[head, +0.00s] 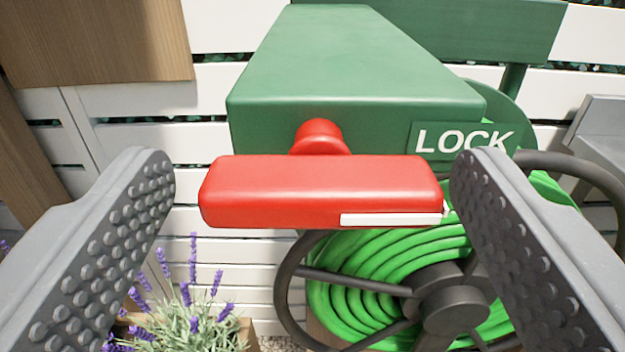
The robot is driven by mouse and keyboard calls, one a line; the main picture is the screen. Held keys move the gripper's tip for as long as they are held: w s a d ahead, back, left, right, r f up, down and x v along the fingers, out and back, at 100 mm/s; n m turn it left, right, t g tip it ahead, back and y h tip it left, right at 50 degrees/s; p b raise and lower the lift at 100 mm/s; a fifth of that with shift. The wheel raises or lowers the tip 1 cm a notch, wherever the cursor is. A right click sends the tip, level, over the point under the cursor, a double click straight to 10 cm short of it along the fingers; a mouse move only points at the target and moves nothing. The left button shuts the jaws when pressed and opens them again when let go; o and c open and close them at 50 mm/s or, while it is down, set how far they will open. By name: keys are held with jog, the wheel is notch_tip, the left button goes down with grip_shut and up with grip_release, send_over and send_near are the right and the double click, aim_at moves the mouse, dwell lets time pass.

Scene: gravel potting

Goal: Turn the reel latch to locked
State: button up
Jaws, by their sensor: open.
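The reel latch (300,190) is a red bar handle on a short red hub, lying level across the front of a green housing (350,95). A white stripe marks the lower right part of the bar and points right. A LOCK label (463,139) is on the housing's face, just above and right of the bar's right end. My gripper (312,168) is open, with one studded finger on each side of the bar. Gaps show in the picture between the bar's left end and the left finger, while the right end lies very close to the right finger; contact cannot be told.
A green hose (370,262) is coiled on the reel below the latch, with a dark wheel (450,300) in front. Lavender (190,310) grows at the lower left. A white slatted fence (150,150) stands behind. A grey surface (600,130) is at the right edge.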

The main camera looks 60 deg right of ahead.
jog(key=c, duration=1)
jog(key=shift+d, duration=0.25)
jog(key=shift+a+f, duration=0.1)
jog(key=shift+a, duration=0.05)
jog(key=m+b, duration=0.5)
jog(key=m, duration=0.1)
jog(key=m+b, duration=1.1)
jog(key=shift+a+f+m, duration=0.2)
jog(key=shift+f+m, duration=0.05)
jog(key=shift+m, duration=0.15)
